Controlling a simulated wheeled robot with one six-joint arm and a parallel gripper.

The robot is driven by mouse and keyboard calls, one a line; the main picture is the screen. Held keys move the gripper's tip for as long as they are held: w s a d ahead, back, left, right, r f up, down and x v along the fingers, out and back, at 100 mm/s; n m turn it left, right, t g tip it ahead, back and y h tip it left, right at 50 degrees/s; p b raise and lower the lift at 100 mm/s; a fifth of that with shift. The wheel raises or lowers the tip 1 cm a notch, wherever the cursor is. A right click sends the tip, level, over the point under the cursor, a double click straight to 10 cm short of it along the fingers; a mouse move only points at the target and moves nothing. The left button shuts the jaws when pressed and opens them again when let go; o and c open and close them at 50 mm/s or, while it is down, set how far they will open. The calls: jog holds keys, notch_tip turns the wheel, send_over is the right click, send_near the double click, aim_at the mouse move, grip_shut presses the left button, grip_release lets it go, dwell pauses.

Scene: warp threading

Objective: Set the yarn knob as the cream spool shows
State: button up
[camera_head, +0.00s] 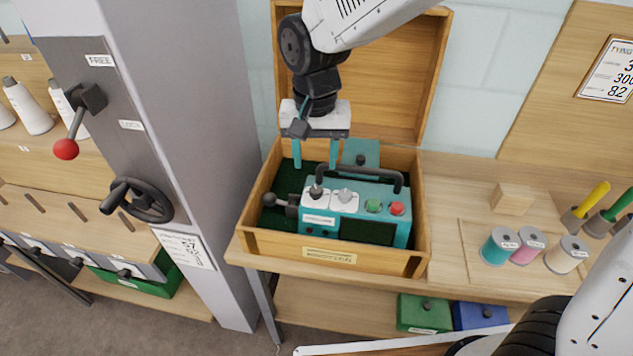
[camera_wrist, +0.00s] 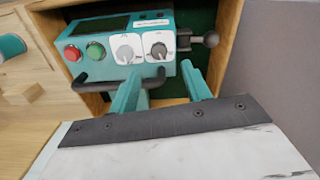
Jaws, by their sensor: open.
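A teal control unit (camera_head: 375,228) sits in an open wooden box. On its top are a dark knob (camera_head: 316,192) and a pale grey knob (camera_head: 345,195), each on a white plate; their labels are too small to read. Both show in the wrist view, the dark knob (camera_wrist: 158,50) and the pale knob (camera_wrist: 125,53). The cream spool (camera_head: 566,254) stands on the bench at right; its tag is unreadable here. My gripper (camera_head: 315,165) is open and empty, its teal fingers behind and above the dark knob's end of the unit. It points at that end in the wrist view (camera_wrist: 161,82).
A black carry handle (camera_head: 358,172) arches along the unit's rear. Green (camera_head: 373,206) and red (camera_head: 397,208) buttons and a side ball lever (camera_head: 272,199) are close by. The box's walls (camera_head: 330,254) and raised lid (camera_head: 428,80) enclose the unit. Teal (camera_head: 500,246) and pink (camera_head: 527,247) spools stand beside the cream one.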

aim_at(316, 189)
notch_tip(316, 189, down, 7)
jog(key=shift+f, duration=0.2)
dwell(0.3)
jog(key=c, duration=1)
